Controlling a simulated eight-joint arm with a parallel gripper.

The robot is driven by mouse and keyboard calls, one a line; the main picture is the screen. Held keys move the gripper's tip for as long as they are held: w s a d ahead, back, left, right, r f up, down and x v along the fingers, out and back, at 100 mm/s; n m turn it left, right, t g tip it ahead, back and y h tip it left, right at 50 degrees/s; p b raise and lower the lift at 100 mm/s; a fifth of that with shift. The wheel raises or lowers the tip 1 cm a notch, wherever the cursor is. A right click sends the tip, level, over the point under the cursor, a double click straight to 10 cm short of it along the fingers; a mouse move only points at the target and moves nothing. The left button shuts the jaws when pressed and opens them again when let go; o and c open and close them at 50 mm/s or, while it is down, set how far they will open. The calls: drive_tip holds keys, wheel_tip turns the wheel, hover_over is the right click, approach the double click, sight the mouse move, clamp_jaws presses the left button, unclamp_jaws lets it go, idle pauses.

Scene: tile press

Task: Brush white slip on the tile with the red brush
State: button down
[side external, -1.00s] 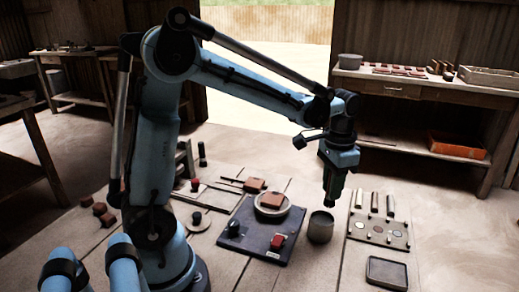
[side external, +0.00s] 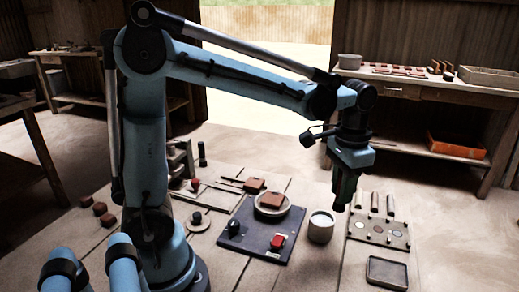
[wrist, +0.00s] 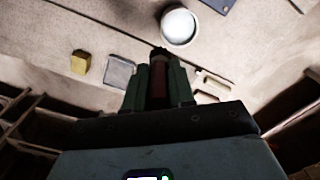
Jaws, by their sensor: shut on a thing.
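My gripper (side external: 342,200) hangs just right of the grey cup (side external: 320,232), above the table. In the wrist view my gripper (wrist: 158,72) is shut on a dark red upright piece, which looks like the red brush (wrist: 158,82); its dark end shows above the fingers. Its bristles cannot be made out. White slip (side external: 321,219) shows in the cup, and it also shows as a pale disc in the wrist view (wrist: 180,26). The reddish-brown tile (side external: 271,200) lies on a round plate (side external: 271,211) on the dark blue board, left of the cup, apart from my gripper.
The board (side external: 255,244) also carries a red block (side external: 277,241) and a dark knob (side external: 234,228). Small brown blocks lie at the left.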

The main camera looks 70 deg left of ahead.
drive_tip(key=shift+a, duration=0.1)
drive_tip(key=shift+s+a+f, duration=0.15)
drive_tip(key=shift+a+f, duration=0.45)
drive_tip(key=shift+f, duration=0.35)
drive_tip(key=shift+s+a+f, duration=0.15)
drive_tip(key=shift+a+f, duration=0.4)
drive_tip(key=shift+f, duration=0.4)
drive_tip(key=shift+s+a+f, duration=0.15)
drive_tip(key=shift+a+f, duration=0.45)
drive_tip(key=shift+f, duration=0.35)
drive_tip(key=shift+f, duration=0.6)
idle(0.5)
drive_tip(key=shift+r, duration=0.1)
wheel_tip(320, 180, up, 7)
idle(0.9)
